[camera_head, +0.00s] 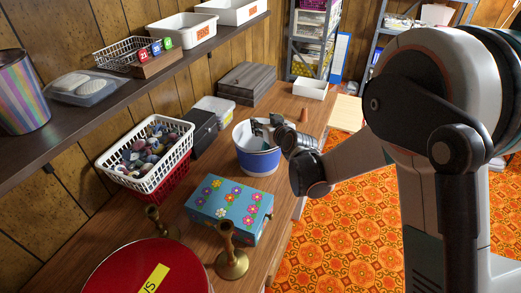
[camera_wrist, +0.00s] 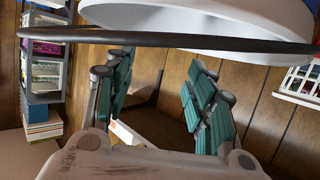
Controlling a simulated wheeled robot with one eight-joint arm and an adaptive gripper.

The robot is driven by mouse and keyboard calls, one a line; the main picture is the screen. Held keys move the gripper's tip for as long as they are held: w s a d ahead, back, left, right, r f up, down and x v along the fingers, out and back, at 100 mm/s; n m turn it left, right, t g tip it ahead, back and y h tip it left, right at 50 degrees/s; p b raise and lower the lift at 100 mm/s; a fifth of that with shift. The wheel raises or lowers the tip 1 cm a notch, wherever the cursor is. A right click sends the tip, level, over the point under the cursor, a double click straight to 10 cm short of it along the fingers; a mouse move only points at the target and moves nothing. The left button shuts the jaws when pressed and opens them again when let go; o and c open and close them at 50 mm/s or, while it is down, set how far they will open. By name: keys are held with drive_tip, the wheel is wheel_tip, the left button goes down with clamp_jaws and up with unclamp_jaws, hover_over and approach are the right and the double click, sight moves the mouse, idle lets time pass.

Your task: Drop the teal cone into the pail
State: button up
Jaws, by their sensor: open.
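The pail (camera_head: 260,163) is white with a broad blue band and stands on the wooden table. It also shows large along the top of the wrist view (camera_wrist: 190,14), with a dark bar crossing in front of it. My gripper (camera_head: 266,128) is at the pail's upper rim in the head view, overlapping its opening. In the wrist view my gripper (camera_wrist: 160,82) has its teal-padded fingers apart with nothing held between them. I cannot make out the teal cone in either view; the pail's inside is mostly hidden.
A small orange-brown cone (camera_head: 304,115) stands behind the pail. A blue flowered box (camera_head: 230,208), brass candlesticks (camera_head: 231,257) and a white basket of balls (camera_head: 147,158) are nearby. A dark grey box (camera_head: 247,82) and white tray (camera_head: 311,89) lie farther back.

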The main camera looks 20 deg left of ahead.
drive_tip(key=v, duration=1.1)
drive_tip(key=shift+s, duration=0.2)
drive_tip(key=shift+d+r, duration=0.1)
drive_tip(key=shift+r, duration=0.05)
